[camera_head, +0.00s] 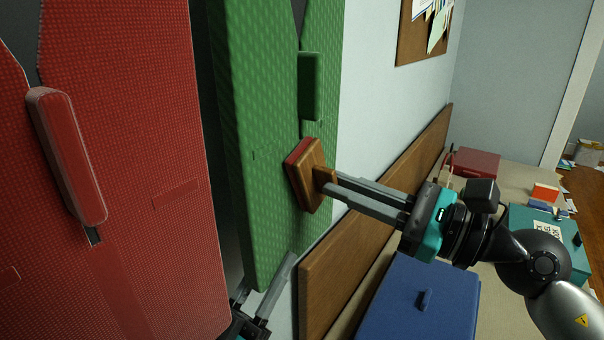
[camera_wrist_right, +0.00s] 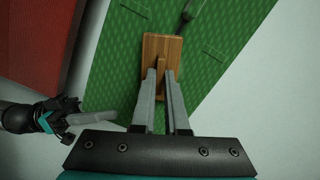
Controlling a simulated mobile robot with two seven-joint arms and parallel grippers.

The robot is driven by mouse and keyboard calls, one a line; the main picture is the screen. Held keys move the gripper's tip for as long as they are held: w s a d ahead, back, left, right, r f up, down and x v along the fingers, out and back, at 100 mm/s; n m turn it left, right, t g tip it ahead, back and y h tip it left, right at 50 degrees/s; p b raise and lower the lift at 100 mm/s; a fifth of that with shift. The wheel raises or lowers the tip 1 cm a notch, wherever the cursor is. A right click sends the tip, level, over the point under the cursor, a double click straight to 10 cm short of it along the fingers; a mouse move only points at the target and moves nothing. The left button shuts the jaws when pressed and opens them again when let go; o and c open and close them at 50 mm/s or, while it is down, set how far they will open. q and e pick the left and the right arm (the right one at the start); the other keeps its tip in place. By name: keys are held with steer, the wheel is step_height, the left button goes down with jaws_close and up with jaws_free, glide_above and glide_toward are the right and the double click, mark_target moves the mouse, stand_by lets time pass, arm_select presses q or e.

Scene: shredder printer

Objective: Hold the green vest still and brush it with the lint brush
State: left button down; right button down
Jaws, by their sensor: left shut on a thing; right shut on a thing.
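The green vest (camera_head: 262,130) hangs in the middle of the head view, its front facing me. My right gripper (camera_head: 332,187) is shut on the handle of the wooden lint brush (camera_head: 311,180), whose red pad faces the vest's front and appears to touch it. The right wrist view shows the brush's wooden back (camera_wrist_right: 162,54) against the green cloth (camera_wrist_right: 215,40). My left gripper (camera_head: 275,285) is at the vest's bottom edge, shut, with its fingers partly hidden there. It also shows in the right wrist view (camera_wrist_right: 95,120), beside the lower edge of the vest.
A red vest (camera_head: 140,150) hangs close on the left. Below right, a wooden board (camera_head: 340,270) lines the wall behind a counter with a blue box (camera_head: 415,305), a teal box (camera_head: 555,235) and a red box (camera_head: 475,163). A corkboard (camera_head: 420,45) hangs above.

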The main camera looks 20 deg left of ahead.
steer(key=shift+w+d, duration=0.5)
steer(key=shift+w, duration=1.45)
steer(key=shift+s+a, duration=0.3)
steer(key=shift+s, duration=0.5)
steer(key=shift+s+a, duration=0.25)
steer(key=shift+s, duration=0.55)
steer(key=shift+s+a, duration=0.3)
steer(key=shift+s, duration=0.5)
steer(key=shift+s+a, duration=0.2)
steer(key=shift+s, duration=0.55)
steer(key=shift+s+a, duration=0.2)
steer(key=shift+s, duration=0.55)
steer(key=shift+d, duration=0.1)
steer(key=v, duration=0.7)
steer(key=shift+r, duration=0.45)
steer(key=shift+s, duration=0.1)
arm_select(q)
steer(key=shift+c, duration=2.2)
jaws_free()
steer(key=shift+f, duration=0.1)
